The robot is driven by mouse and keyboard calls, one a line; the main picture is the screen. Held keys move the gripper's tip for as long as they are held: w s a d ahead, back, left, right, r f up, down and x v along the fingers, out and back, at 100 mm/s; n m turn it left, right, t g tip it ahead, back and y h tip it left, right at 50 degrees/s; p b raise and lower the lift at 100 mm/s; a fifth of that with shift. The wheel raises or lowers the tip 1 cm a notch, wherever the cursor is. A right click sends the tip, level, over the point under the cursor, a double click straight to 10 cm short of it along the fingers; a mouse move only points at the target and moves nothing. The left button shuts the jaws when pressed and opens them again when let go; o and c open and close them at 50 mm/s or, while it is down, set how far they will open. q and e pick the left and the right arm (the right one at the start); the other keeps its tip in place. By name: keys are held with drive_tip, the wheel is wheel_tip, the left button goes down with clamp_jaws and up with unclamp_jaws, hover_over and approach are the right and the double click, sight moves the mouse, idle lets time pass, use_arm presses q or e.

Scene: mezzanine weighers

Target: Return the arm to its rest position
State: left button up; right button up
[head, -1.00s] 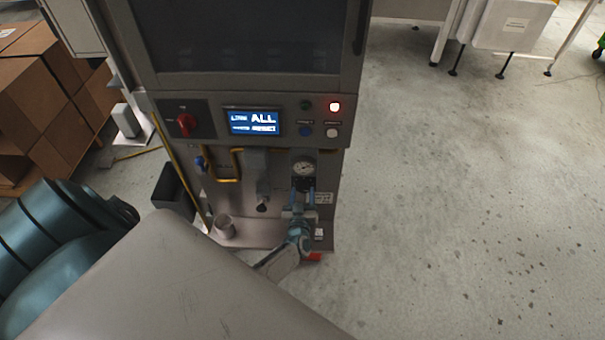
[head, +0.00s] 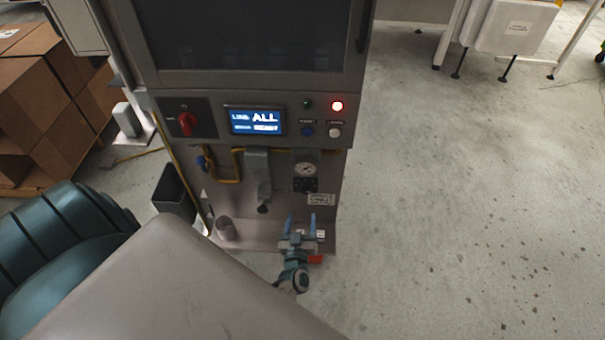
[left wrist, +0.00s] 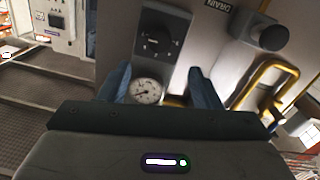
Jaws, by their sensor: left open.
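My left gripper (head: 300,224) is in front of the lower part of the grey machine, its two blue fingers apart and pointing up. Nothing shows between the fingers in the head view. It is below the round pressure gauge (head: 305,169) and the black knob plate under it, apart from both in the picture. In the left wrist view the open fingers (left wrist: 164,85) frame the gauge (left wrist: 146,91) and the black knob (left wrist: 158,38) beyond. My right gripper is not in view.
Yellow pipe (head: 237,165) and a metal cup (head: 226,228) are left of the gripper. Cardboard boxes (head: 35,95) stand left.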

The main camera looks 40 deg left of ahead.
use_arm(q)
drive_tip(key=shift+s+d, duration=0.25)
drive_tip(key=shift+s, duration=0.15)
drive_tip(key=s+d+f+m+g+h+b, duration=0.2)
drive_tip(key=s+f+m+g+h, duration=0.15)
drive_tip(key=s+f, duration=0.6)
drive_tip(key=s+d+f+m+g+h+b, duration=0.15)
drive_tip(key=s+f+h, duration=0.25)
drive_tip(key=f, duration=1)
drive_tip(key=s+a+f+m+g+b, duration=0.1)
drive_tip(key=s+f+g, duration=0.3)
drive_tip(key=s, duration=0.9)
drive_tip(key=s+a+f+m+g+b, duration=0.2)
drive_tip(key=s+f+g, duration=0.3)
drive_tip(key=s+f, duration=0.6)
drive_tip(key=s, duration=0.3)
drive_tip(key=shift+a+f+g, duration=0.15)
drive_tip(key=shift+a+g, duration=0.15)
drive_tip(key=shift+a, duration=0.1)
drive_tip(key=shift+h, duration=0.25)
